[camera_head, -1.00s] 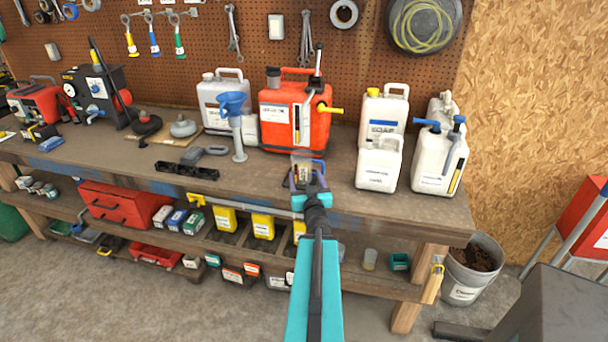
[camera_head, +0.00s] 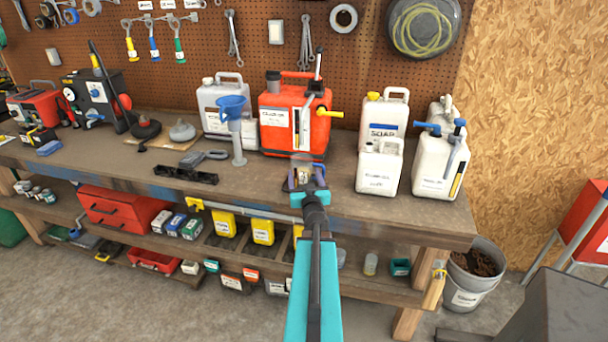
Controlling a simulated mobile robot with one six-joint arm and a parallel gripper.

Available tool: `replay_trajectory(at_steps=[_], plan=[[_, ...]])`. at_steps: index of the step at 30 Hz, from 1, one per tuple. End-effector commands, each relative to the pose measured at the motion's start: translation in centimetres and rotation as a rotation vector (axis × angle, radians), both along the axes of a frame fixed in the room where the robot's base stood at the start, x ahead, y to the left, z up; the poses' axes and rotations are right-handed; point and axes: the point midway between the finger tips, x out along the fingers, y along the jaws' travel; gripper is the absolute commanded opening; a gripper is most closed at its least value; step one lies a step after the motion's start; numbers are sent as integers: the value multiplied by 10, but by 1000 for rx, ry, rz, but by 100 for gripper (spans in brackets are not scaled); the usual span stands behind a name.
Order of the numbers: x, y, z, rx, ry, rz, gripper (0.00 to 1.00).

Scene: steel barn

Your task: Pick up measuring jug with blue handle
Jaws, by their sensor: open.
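The measuring jug (camera_head: 302,166) looks like a small clear vessel with a yellowish tint, upright on the workbench in front of the orange-red canister. My gripper (camera_head: 305,178) is at the jug, its two dark fingers spread to either side of it. The fingers and teal wrist cover the jug's lower part. The blue handle is hard to tell apart from the gripper's right finger. I cannot tell whether the fingers touch the jug.
The orange-red canister (camera_head: 285,130) stands close behind the jug. White jugs (camera_head: 380,170) stand to the right. The bench (camera_head: 270,190) is clear just left and right of my gripper.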

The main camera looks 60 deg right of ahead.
Motion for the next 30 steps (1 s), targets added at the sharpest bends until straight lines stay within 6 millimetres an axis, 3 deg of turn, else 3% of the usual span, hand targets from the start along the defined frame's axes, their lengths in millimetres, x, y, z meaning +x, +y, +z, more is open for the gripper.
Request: replay_trajectory(at_steps=[21, 30], plan=[[31, -36, -4, 0, 0, 1, 69], [34, -39, -5, 0, 0, 1, 69]])
